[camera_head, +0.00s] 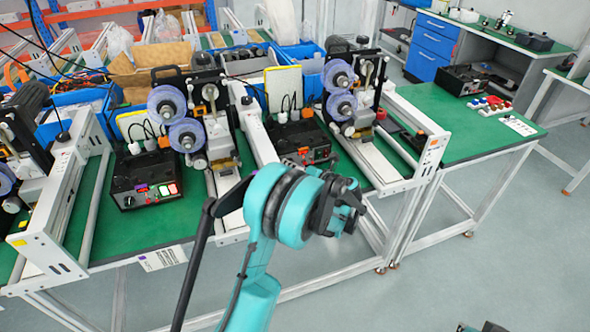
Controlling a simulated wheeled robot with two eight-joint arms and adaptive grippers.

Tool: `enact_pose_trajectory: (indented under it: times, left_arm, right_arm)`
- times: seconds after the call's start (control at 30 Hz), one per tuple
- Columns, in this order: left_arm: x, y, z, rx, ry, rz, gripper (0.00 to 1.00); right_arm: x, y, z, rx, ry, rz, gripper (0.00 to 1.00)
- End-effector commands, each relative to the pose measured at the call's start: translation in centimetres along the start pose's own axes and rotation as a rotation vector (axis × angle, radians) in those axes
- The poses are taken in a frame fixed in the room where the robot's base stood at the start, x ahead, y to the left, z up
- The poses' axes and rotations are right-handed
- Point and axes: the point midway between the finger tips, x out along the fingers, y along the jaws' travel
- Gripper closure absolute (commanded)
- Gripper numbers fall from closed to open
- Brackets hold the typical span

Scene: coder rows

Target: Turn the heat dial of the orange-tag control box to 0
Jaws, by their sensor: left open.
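A black control box (300,141) with a small orange-red tag on its front stands on the green bench between two roller machines. Its heat dial is too small to make out. A similar black control box (144,180) with a purple tag and lit buttons stands further left. My left gripper (347,208) is at the end of the teal arm, in front of the bench's front edge and nearer to me than the orange-tag box. It is open, apart from the box and with nothing visible in it.
Roller machines with purple rolls (184,134) flank the boxes. A white metal frame (420,155) crosses the bench to the right of the orange-tag box. A right-hand green table (440,105) holds another black box (463,80). Open floor (500,250) lies at the right.

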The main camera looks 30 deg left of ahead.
Motion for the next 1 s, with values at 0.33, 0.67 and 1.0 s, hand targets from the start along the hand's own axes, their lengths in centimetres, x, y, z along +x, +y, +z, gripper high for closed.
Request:
enact_pose_trajectory:
  times: [0.33, 0.67, 1.0]
  left_arm:
    - [0.16, 0.0, 0.04, 0.0, 0.0, -0.001, 0.73]
    - [0.15, 0.02, 0.03, -0.004, 0.001, -0.003, 1.0]
    - [0.13, 0.25, 0.06, -0.114, 0.008, -0.053, 1.0]
  right_arm:
    - [0.02, 0.0, 0.02, 0.0, 0.0, 0.0, 1.0]
    - [0.01, 0.0, 0.0, 0.0, 0.0, 0.0, 1.0]
    - [-0.46, 0.0, -0.33, 0.0, 0.0, 0.0, 1.0]
